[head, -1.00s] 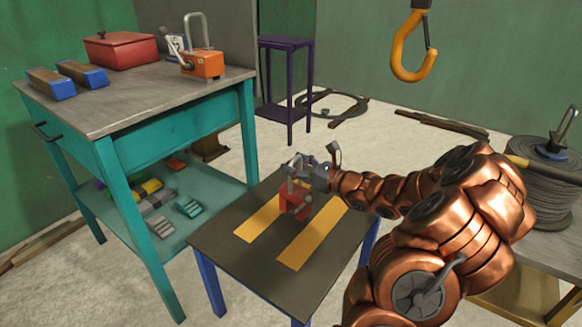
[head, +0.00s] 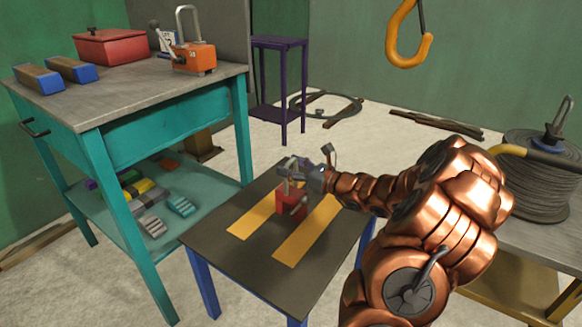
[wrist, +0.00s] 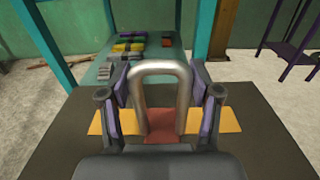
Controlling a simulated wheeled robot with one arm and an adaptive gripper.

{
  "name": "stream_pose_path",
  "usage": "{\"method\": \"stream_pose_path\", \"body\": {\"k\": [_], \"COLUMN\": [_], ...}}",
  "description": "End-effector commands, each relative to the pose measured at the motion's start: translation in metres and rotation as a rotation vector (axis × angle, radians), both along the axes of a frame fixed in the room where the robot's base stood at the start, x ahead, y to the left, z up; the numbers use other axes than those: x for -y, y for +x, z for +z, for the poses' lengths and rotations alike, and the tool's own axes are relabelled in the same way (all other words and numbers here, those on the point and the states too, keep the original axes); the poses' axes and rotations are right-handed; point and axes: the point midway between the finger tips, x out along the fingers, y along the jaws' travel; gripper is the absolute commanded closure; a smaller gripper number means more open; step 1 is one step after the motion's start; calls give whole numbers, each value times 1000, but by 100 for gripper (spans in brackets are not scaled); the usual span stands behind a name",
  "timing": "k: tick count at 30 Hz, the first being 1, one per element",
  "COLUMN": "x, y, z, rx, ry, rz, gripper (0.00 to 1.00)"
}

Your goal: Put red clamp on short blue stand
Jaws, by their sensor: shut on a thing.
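The red clamp (head: 291,204) is a red block with a metal U-shaped handle. It is over the dark top of the short blue stand (head: 232,262), between two yellow stripes, and looks upright. Whether its base touches the top is hard to tell. My gripper (head: 294,170) is above the block, shut on the handle. In the wrist view, the finger pads of my gripper (wrist: 160,112) are on both sides of the handle (wrist: 160,70). The red body (wrist: 172,127) shows below and is partly hidden by my gripper.
A teal workbench (head: 125,105) stands at left, with a red box (head: 110,48), an orange clamp (head: 194,57) and blue-ended blocks (head: 40,80) on top. A purple stand (head: 278,85) is behind. A yellow hook (head: 405,45) hangs above. A cable spool (head: 535,180) is at right.

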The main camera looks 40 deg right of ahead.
Motion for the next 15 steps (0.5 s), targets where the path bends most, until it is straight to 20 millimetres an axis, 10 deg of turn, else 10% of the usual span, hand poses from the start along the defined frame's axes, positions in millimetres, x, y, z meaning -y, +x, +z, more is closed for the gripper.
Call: {"method": "stream_pose_path", "body": {"k": [9,10,15], "x": [1,0,0], "y": [0,0,0], "z": [1,0,0], "rx": [5,3,2], "ry": [1,0,0], "rz": [-1,0,0], "gripper": [100,34,16]}}
